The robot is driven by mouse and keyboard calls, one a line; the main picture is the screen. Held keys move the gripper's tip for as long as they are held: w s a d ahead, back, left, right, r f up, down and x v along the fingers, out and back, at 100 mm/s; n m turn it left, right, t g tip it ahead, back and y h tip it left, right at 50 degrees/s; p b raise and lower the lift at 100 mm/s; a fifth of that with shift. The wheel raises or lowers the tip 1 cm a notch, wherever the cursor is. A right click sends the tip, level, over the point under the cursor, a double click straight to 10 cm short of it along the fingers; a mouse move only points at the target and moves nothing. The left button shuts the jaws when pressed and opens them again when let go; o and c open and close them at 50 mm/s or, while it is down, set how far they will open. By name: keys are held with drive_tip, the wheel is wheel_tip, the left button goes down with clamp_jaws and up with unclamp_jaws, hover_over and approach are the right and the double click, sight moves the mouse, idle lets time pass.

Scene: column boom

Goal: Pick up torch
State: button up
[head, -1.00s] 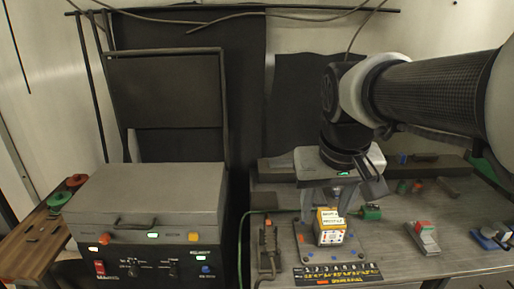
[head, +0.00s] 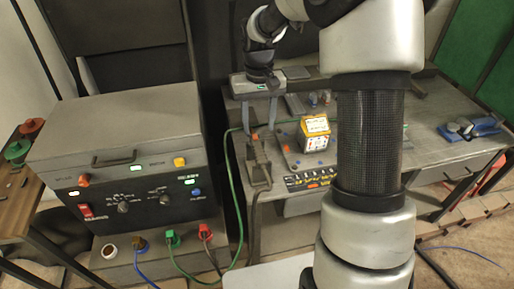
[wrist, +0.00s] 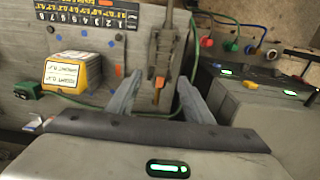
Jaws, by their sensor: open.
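A long dark grey tool with an orange part, which looks like the torch (head: 257,166), lies at the table's left edge, its length running front to back. It also shows in the wrist view (wrist: 163,58), between and beyond my fingertips. My gripper (head: 262,128) is open, fingers pointing down, over the far end of this tool. I cannot tell how much height separates the fingertips from the tool.
A yellow and white box (head: 314,131) stands on a grey plate right of the tool. A numbered black strip (head: 312,179) lies in front. A grey machine (head: 120,150) with a lid stands at left. A green cable (head: 234,195) hangs between it and the table.

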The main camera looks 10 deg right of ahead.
sight(257, 145)
drive_tip(key=f, duration=0.9)
drive_tip(key=shift+a+f, duration=0.2)
drive_tip(key=c, duration=1)
drive_tip(key=shift+c, duration=0.7)
drive_tip(key=shift+r, duration=0.1)
